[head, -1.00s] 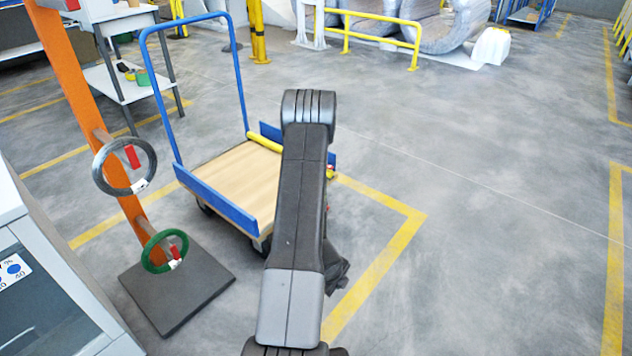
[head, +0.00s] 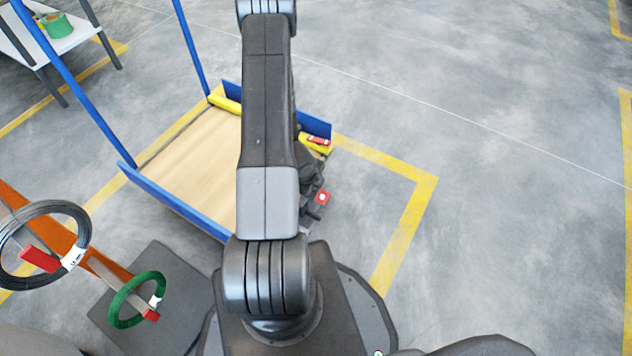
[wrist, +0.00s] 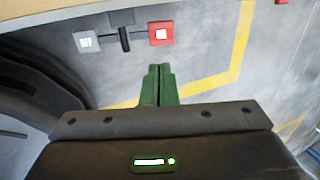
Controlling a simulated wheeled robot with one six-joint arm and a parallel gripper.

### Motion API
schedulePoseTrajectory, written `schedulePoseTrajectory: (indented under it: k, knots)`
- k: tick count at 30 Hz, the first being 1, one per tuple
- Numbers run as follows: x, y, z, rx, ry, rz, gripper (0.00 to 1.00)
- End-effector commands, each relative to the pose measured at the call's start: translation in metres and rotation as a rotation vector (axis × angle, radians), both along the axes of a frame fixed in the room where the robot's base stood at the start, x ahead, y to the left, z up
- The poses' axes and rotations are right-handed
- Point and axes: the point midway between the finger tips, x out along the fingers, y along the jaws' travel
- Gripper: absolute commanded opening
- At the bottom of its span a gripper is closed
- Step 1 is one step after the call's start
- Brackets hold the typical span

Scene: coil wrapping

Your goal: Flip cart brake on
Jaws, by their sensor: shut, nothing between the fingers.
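The cart (head: 186,165) has a wooden deck, blue end rails and a tall blue handle. Its brake shows in the wrist view as a black lever (wrist: 124,36) with a grey pad (wrist: 87,42) on the left and a red pad (wrist: 161,34) on the right, below the deck edge. The red pad (head: 322,198) also shows in the head view, beside my arm. My gripper (wrist: 158,72) is shut and empty. Its green fingertips point at the brake, just below the red pad in the picture, with floor showing between. My arm hides part of the deck and most of the brake in the head view.
A stand with a black coil (head: 43,207) and a green coil (head: 117,312) is at the lower left. A yellow-and-red item (head: 317,144) lies at the deck's right corner. A white table (head: 55,38) stands at upper left. The floor at right (head: 500,200) is clear.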

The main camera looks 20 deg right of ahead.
Motion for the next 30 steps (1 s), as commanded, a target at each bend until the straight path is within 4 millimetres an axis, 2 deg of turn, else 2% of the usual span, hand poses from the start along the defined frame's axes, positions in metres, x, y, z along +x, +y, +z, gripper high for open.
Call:
schedulePoseTrajectory:
  k: [13,17,20,30]
  knots:
    - [0.0,0.0,-0.001,0.0,0.0,0.0,0.0]
    - [0.001,-0.002,-0.009,0.0,0.001,-0.001,0.0]
    - [0.004,-0.005,-0.023,0.001,0.002,-0.001,0.0]
    - [0.02,-0.024,-0.09,0.001,0.002,-0.001,0.0]
